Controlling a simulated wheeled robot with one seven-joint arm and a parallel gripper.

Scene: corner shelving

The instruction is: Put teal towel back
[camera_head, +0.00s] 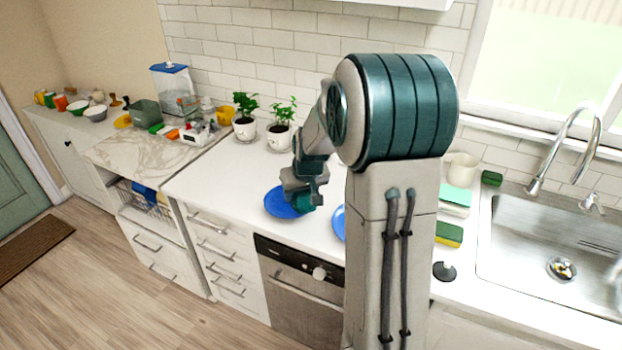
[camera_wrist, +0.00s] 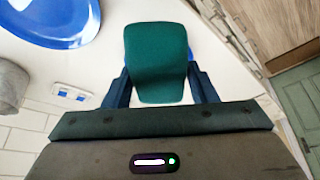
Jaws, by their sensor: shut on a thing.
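My gripper (camera_wrist: 160,88) is shut on the teal towel (camera_wrist: 160,62), a dark teal-green block with rounded corners between the two fingers. In the head view my gripper (camera_head: 306,192) hangs over the white counter near the blue plate (camera_head: 277,203), and a bit of the held towel (camera_head: 305,203) shows at its lower end. How far it is above the counter is hard to tell. To the right of my arm, a small stack (camera_head: 455,198) with a mint-green top lies on the counter.
Another blue plate (camera_head: 338,222) is partly hidden by my arm. Potted plants (camera_head: 279,136) stand at the back wall. A green-and-yellow sponge (camera_head: 449,234) lies left of the sink (camera_head: 548,250). The counter (camera_head: 220,178) left of the plate is clear.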

